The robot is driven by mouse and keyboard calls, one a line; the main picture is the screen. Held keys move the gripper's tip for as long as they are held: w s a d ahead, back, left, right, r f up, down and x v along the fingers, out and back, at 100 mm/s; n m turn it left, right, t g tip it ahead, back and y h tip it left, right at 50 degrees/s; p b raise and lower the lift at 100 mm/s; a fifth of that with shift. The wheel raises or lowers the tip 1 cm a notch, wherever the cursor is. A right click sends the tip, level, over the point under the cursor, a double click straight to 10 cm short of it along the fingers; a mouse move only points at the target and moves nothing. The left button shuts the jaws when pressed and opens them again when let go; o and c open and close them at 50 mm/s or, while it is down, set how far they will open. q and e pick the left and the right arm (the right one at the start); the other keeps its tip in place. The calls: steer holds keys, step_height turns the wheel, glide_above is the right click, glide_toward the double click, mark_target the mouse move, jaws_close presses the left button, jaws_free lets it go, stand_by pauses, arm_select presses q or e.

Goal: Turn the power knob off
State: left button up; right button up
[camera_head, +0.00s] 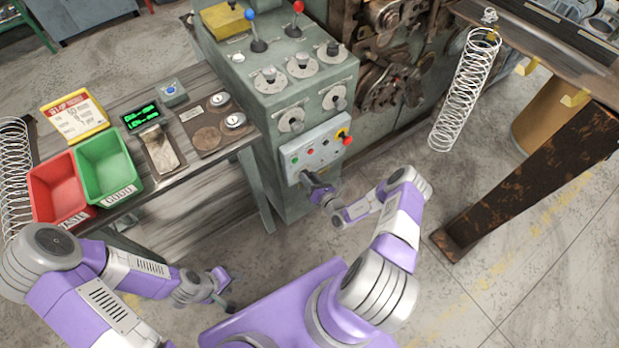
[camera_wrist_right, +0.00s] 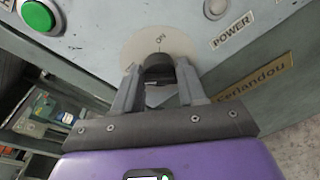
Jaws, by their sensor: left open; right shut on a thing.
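The power knob (camera_wrist_right: 158,68) is a small dark knob on a pale round plate (camera_wrist_right: 178,42) on the front of the grey-green machine. "ON" is printed on the plate above the knob in the right wrist view. My right gripper (camera_wrist_right: 157,82) is shut on the knob, one finger on each side. In the head view my right gripper (camera_head: 309,181) is at the lower part of the control panel (camera_head: 318,146) and hides the knob. The knob's exact pointing is unclear. My left gripper (camera_head: 230,290) is open and empty, low over the floor, away from the machine.
A green button (camera_wrist_right: 40,15) and a pale lamp (camera_wrist_right: 215,8) by the "POWER" label are near the knob. A side table holds a red bin (camera_head: 58,188) and a green bin (camera_head: 108,168). A rusty table leg (camera_head: 535,180) stands at right, with open floor in front.

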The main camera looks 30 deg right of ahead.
steer(key=shift+w+r, duration=0.1)
steer(key=o, duration=1)
steer(key=s, duration=0.2)
steer(key=s+p, duration=0.1)
steer(key=s, duration=0.4)
steer(key=shift+s+d+r, duration=0.3)
steer(key=shift+r, duration=0.1)
